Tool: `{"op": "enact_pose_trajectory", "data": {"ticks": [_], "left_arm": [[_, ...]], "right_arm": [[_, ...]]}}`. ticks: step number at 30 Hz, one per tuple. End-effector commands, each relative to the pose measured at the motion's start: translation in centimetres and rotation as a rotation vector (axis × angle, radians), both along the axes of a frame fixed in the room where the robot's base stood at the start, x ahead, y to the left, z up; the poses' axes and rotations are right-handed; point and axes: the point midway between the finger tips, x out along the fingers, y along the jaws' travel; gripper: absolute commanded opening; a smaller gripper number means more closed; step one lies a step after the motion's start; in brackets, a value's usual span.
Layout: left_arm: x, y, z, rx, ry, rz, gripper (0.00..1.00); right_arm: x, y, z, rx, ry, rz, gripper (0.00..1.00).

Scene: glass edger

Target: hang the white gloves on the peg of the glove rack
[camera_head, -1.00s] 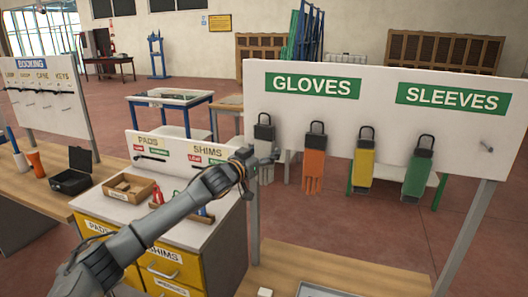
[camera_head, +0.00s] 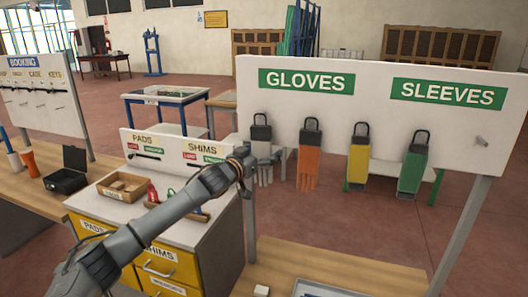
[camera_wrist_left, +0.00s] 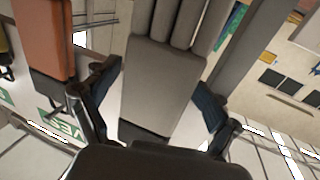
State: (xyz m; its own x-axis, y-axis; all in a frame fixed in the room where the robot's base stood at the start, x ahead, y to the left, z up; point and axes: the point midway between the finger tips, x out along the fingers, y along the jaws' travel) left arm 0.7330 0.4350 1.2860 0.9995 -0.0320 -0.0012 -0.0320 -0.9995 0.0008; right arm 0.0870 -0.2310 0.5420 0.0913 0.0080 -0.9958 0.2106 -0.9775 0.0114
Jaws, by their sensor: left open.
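The white gloves (camera_head: 262,148), pale grey here with a dark cuff and clip, hang fingers down at the left end of the glove rack (camera_head: 380,80), below the GLOVES label. My left gripper (camera_head: 258,162) is at these gloves and overlaps their lower left part. In the left wrist view, the pale gloves (camera_wrist_left: 165,85) lie between the two dark fingers of my open left gripper (camera_wrist_left: 155,105). Gaps show between the gloves and the fingers. The peg behind the clip is hard to make out. My right gripper is in neither view.
Orange gloves (camera_head: 309,155) hang close to the right, then a yellow item (camera_head: 358,160) and a green item (camera_head: 412,165). A bare peg (camera_head: 481,141) is at the rack's right end. A cabinet (camera_head: 160,225) with a box (camera_head: 122,186) stands below my left arm.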

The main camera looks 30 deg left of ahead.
Motion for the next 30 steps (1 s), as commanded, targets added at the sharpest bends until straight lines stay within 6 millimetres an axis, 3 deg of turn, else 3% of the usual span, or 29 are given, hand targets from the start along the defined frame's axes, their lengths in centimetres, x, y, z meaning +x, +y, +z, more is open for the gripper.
{"op": "enact_pose_trajectory", "data": {"ticks": [8, 24, 30], "left_arm": [[-1.3, 0.0, -0.2, 0.0, 0.002, -0.001, 0.85], [-9.0, 0.2, -0.2, 0.003, 0.004, -0.001, 0.85], [-10.9, 0.3, -0.2, -0.001, 0.003, 0.0, 0.85]], "right_arm": [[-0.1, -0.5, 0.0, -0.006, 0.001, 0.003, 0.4], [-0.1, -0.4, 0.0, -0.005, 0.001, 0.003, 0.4], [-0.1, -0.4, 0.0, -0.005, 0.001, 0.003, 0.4]]}}
